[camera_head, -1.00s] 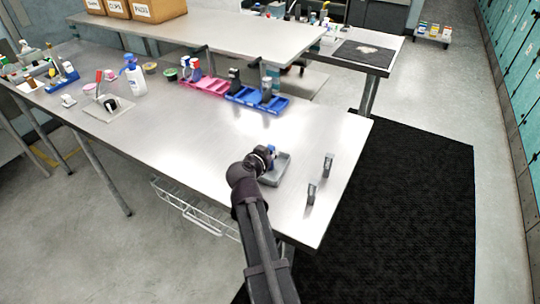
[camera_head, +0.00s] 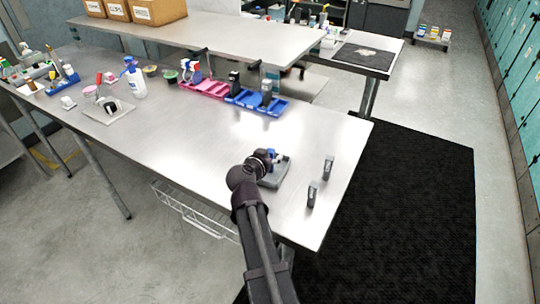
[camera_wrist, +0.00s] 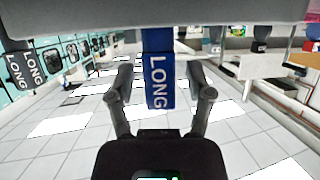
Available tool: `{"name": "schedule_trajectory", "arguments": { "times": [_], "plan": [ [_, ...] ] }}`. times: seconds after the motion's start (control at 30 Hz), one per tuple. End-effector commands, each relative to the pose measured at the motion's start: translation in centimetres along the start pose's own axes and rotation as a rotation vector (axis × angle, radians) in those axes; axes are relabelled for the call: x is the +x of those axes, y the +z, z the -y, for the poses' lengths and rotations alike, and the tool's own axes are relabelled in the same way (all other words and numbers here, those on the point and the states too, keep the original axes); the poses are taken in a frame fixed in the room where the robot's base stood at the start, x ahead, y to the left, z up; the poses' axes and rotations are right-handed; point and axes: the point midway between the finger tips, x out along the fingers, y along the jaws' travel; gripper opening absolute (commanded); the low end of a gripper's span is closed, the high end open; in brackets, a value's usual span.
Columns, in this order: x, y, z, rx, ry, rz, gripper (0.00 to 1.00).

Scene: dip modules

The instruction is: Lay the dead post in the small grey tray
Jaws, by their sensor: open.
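A blue post marked LONG (camera_wrist: 160,78) shows between my gripper's fingers in the wrist view, which is upside down. It looks upright, with its lower end by the grey tray (camera_wrist: 250,10); I cannot tell how it is supported. It shows as a small blue patch (camera_head: 279,157) in the head view. My gripper (camera_wrist: 163,82) is open, one finger on each side of the post with gaps. In the head view my gripper (camera_head: 271,157) is over the small grey tray (camera_head: 284,174) and partly hides it. Two dark grey posts (camera_head: 328,165) (camera_head: 312,195) stand right of the tray.
The steel table (camera_head: 200,150) is clear left of the tray. Pink (camera_head: 203,88) and blue (camera_head: 258,102) trays holding objects stand farther back. A spray bottle (camera_head: 136,82) and a pale board (camera_head: 108,110) are at the left. The table's right edge is close to the grey posts.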

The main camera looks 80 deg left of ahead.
Motion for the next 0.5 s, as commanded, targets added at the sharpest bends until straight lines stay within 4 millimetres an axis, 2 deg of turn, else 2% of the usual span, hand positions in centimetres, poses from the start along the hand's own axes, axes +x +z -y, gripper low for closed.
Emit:
{"name": "schedule_trajectory", "arguments": {
  "times": [0.13, 0.27, 0.5],
  "plan": [
    [-0.2, -0.4, 0.0, 0.0, 0.0, 0.0, 0.67],
    [-1.6, -0.4, -0.1, 0.0, -0.001, 0.0, 0.67],
    [-5.3, -0.5, -0.2, -0.001, -0.001, 0.0, 0.67]
  ]
}}
